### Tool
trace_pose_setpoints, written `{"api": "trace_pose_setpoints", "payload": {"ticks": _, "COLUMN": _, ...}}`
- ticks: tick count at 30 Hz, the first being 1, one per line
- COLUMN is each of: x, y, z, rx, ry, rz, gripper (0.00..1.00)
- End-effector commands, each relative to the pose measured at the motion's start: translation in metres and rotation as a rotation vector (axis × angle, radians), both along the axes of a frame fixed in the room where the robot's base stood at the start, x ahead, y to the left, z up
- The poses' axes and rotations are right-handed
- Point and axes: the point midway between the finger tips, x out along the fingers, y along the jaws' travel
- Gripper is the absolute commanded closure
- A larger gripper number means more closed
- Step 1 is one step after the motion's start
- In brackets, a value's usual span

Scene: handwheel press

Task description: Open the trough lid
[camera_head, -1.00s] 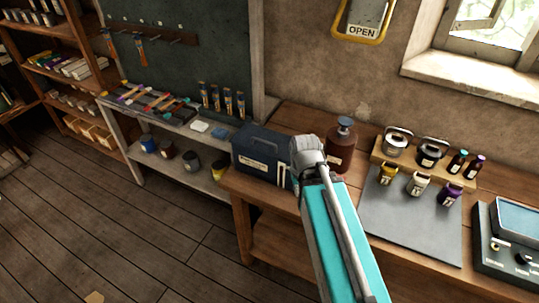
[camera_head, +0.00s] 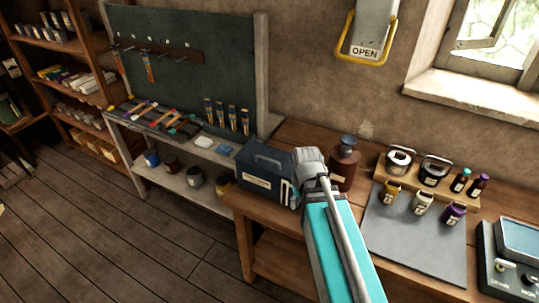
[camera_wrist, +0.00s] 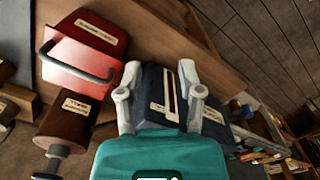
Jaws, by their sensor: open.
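A red box-like piece (camera_wrist: 82,50) with a grey bar handle (camera_wrist: 75,65) and a pale label shows at the upper left of the wrist view. I cannot tell from its label whether it is the trough lid. It cannot be made out in the head view, where my arm covers part of the bench. My gripper (camera_wrist: 160,80) is open and empty, its two pale fingers apart. In the wrist view the fingers appear over a dark blue labelled box (camera_wrist: 155,102), with the red piece off to their left. The blue box also shows in the head view (camera_head: 262,168).
A brown bottle (camera_head: 343,168) stands close beside my wrist. Several small jars (camera_head: 423,202) stand on or behind a grey mat (camera_head: 410,235) to the right. A control box (camera_head: 507,265) with a screen sits at the bench's right. The floor (camera_head: 130,235) at left is clear.

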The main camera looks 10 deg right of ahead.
Motion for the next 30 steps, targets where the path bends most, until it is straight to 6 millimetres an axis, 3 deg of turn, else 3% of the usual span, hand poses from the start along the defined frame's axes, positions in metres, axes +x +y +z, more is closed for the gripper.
{"api": "trace_pose_setpoints", "payload": {"ticks": 21, "x": 0.187, "y": 0.049, "z": 0.132, "rx": 0.121, "ry": 0.077, "rz": 0.681, "gripper": 0.49}}
{"api": "trace_pose_setpoints", "payload": {"ticks": 25, "x": 0.213, "y": 0.058, "z": 0.149, "rx": 0.147, "ry": 0.084, "rz": 0.792, "gripper": 0.49}}
{"api": "trace_pose_setpoints", "payload": {"ticks": 30, "x": 0.232, "y": 0.065, "z": 0.161, "rx": 0.168, "ry": 0.087, "rz": 0.882, "gripper": 0.49}}
